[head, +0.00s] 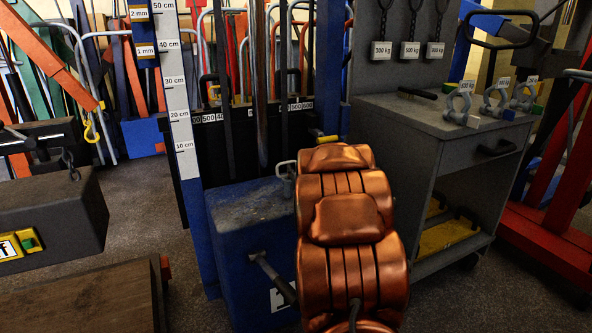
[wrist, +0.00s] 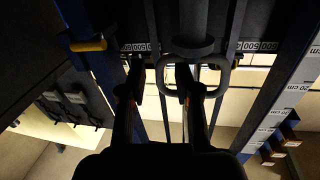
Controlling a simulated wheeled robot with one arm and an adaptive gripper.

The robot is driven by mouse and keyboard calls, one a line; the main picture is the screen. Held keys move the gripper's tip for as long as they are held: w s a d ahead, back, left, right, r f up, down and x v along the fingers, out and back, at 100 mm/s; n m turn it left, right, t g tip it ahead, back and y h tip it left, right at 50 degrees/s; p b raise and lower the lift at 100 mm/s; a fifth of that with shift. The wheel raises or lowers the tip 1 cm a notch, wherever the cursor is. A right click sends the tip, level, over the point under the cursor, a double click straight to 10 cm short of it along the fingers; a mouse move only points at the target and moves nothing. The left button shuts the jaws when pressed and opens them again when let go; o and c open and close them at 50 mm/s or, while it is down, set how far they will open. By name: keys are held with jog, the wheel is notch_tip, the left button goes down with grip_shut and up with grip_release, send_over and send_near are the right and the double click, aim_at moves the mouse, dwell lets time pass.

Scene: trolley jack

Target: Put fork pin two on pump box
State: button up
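The pump box (head: 250,235) is a blue block at the foot of the mast, with a worn, bare-looking top and a lever on its front. A short yellow-ended pin (head: 325,139) sits by the blue upright behind my arm. A yellow-ended pin also shows at upper left in the wrist view (wrist: 88,44); I cannot tell whether either is fork pin two. My copper arm hides the gripper in the head view.
A grey cart (head: 440,120) at right carries several shackles (head: 460,103) and a dark rod (head: 417,93). A measuring scale (head: 182,110) stands left of the mast. A dark weight block (head: 50,220) and wooden block (head: 85,300) fill the left. Floor shows between them.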

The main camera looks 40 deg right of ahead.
jog(key=b+v, duration=0.7)
jog(key=v, duration=0.3)
jog(key=shift+s+a, duration=0.2)
jog(key=shift+s, duration=0.15)
jog(key=shift+r, duration=0.1)
dwell(0.6)
jog(key=s+a+r+n+g+y+p, duration=0.1)
jog(key=s+a+r+g+y+p, duration=0.15)
jog(key=a+p, duration=0.5)
jog(key=s+a+r+n+g+y+p, duration=0.1)
jog(key=a+r+g+p, duration=0.25)
jog(key=a+p, duration=0.35)
jog(key=s+a+r+n+g+y+p, duration=0.1)
jog(key=a+r+g+y+p, duration=0.1)
jog(key=a+r+p, duration=0.5)
jog(key=s+a+r+n+g+y+p, duration=0.1)
jog(key=s+a+r+g+p, duration=0.2)
jog(key=s+a+r+p, duration=0.2)
jog(key=s+a+r+n+g+y+p, duration=0.1)
jog(key=s+a+r+g+p, duration=0.2)
jog(key=s+p, duration=0.6)
jog(key=s+a+r+n+g+y+p, duration=0.1)
jog(key=s+a+r+g+p, duration=0.2)
jog(key=s+a+r+p, duration=0.3)
jog(key=s+a+p, duration=0.1)
jog(key=s+a, duration=0.2)
jog(key=s, duration=0.1)
jog(key=shift+s+r+n, duration=0.3)
jog(key=shift+r+n, duration=0.1)
